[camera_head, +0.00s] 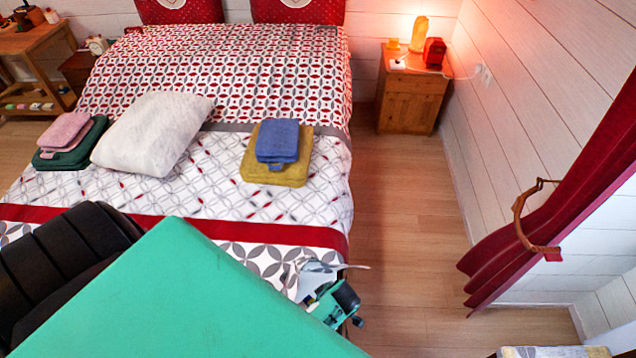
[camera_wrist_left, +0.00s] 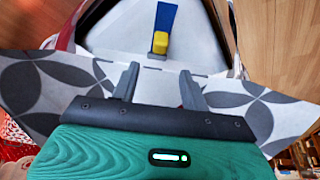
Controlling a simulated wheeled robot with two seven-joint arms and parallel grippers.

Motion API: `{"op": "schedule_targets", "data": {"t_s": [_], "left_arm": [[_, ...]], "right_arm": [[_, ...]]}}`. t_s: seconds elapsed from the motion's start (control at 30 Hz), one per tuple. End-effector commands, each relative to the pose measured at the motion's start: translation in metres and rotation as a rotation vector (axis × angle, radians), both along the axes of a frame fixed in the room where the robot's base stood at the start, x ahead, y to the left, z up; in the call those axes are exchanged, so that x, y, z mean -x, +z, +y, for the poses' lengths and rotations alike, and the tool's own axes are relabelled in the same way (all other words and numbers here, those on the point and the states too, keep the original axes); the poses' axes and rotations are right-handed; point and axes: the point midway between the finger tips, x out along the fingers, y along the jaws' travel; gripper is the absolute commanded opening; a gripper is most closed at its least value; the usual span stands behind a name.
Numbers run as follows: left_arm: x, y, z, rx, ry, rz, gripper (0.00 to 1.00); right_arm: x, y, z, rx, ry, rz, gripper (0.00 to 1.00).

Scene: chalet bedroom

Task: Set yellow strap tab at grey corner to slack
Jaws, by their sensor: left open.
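A yellow tab (camera_wrist_left: 160,42) sits on a blue strap (camera_wrist_left: 166,17) in the left wrist view. Grey-and-white patterned fabric (camera_wrist_left: 255,107) spreads around the fingers. In the head view my green arm covers the near bed edge, hiding the strap and tab. My right gripper is in neither view.
The bed (camera_head: 235,77) carries a white pillow (camera_head: 153,133) and folded towels (camera_head: 278,142). Wooden floor (camera_head: 408,230) is clear to its right. A nightstand (camera_head: 408,101) with a lit lamp stands behind, and a red curtain (camera_head: 560,210) hangs at right.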

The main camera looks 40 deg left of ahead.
Motion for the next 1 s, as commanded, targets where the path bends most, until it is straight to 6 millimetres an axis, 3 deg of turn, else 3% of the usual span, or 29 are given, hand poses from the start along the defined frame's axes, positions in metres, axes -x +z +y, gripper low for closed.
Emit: {"op": "schedule_targets", "data": {"t_s": [0.03, 0.23, 0.73, 0.87, 1.0], "left_arm": [[0.001, 0.012, -0.003, 0.001, 0.001, 0.000, 0.45], [0.002, 0.027, -0.009, 0.000, 0.000, 0.000, 0.45], [0.003, 0.029, -0.012, 0.000, -0.004, 0.001, 0.45], [0.012, 0.010, -0.014, 0.015, -0.088, 0.032, 0.45], [0.043, -0.044, -0.021, 0.068, -0.343, 0.111, 0.45]], "right_arm": [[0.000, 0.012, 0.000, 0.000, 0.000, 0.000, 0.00], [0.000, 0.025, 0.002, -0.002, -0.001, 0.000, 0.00], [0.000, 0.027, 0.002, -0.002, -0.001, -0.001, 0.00], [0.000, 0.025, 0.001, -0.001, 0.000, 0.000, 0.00], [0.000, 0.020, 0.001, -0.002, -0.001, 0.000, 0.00]]}}
